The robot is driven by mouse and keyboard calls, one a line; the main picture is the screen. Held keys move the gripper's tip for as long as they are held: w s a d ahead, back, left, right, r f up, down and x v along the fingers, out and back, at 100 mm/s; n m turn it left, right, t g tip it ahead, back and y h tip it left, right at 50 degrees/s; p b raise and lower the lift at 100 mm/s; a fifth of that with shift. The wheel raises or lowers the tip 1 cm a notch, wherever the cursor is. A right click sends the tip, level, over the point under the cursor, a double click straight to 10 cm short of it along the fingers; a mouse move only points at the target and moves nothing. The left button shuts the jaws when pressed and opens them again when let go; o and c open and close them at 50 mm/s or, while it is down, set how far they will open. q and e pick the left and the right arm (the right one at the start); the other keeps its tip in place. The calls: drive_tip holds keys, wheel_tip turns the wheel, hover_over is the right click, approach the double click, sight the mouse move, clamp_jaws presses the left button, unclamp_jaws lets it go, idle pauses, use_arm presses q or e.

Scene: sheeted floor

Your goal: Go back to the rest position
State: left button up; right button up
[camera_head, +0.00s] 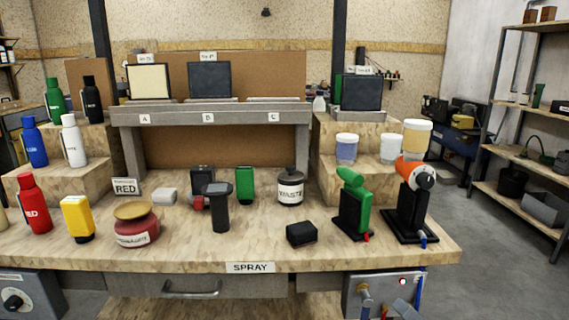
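Neither of my grippers shows in the head view, and I see no part of my arms that I can be sure of. In front of me stands a wooden workbench (270,258) with a label reading SPRAY (250,267) on its front edge. On the bench are a red bottle (34,205), a yellow bottle (77,220), a dark red jar (136,226), a dark upright tool (220,208), a black block (301,234) and a white jar labelled WASTE (290,188). A green spray tool (352,205) and an orange one (413,200) stand on black holders at the right.
A grey raised shelf (210,115) marked A, B and C holds panels at the back. Stepped wooden blocks carry bottles at left and tubs (417,138) at right. A metal shelf rack (520,150) stands far right. Grey floor (500,270) is clear between bench and rack.

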use_arm(q)
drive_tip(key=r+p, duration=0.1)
drive_tip(key=p, duration=0.1)
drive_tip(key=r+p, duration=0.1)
drive_tip(key=p, duration=0.2)
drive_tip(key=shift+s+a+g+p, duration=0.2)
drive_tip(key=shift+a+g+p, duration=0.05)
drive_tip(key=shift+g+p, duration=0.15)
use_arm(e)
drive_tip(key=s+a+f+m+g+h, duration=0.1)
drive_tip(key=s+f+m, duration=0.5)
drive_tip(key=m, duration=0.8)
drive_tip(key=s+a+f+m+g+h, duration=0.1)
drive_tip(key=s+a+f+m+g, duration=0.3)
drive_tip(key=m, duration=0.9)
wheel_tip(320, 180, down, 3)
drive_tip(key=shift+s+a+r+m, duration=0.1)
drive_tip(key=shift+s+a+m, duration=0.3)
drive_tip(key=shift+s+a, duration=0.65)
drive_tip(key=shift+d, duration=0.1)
